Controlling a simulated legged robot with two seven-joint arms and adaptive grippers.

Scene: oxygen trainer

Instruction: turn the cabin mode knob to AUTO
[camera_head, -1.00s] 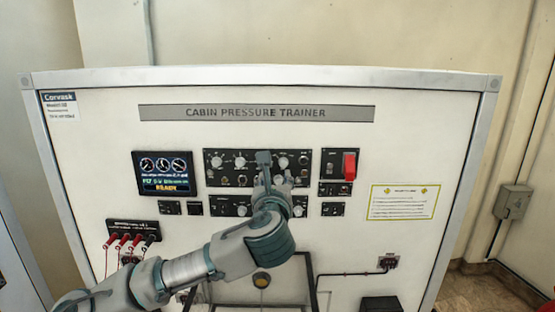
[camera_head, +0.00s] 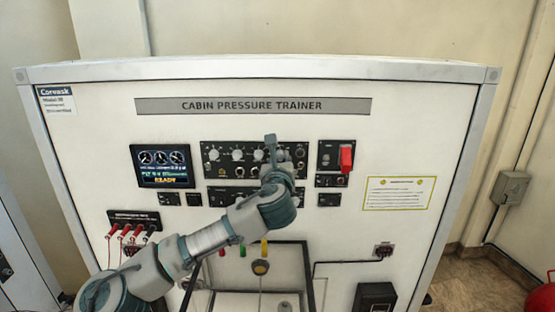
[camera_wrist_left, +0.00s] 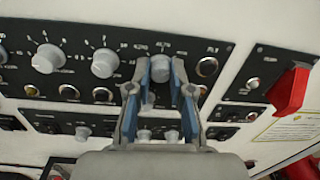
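The cabin mode knob is probably the grey round knob (camera_wrist_left: 160,68) at the right of the upper knob row, with small lettering above it, too blurred to read surely. In the left wrist view it sits between the blue-padded fingertips of my left gripper (camera_wrist_left: 160,72). The fingers are apart, with a small gap to the knob on each side; I cannot tell whether they touch it. In the head view my left gripper (camera_head: 271,145) is in front of the upper black panel (camera_head: 224,172) and hides this knob. My right gripper is not in view.
Other knobs (camera_wrist_left: 104,63) stand close to the left. A round button (camera_wrist_left: 207,67) is just right of the fingers. A red guarded switch (camera_head: 346,158) sticks out farther right. A screen reading READY (camera_head: 162,166) is left.

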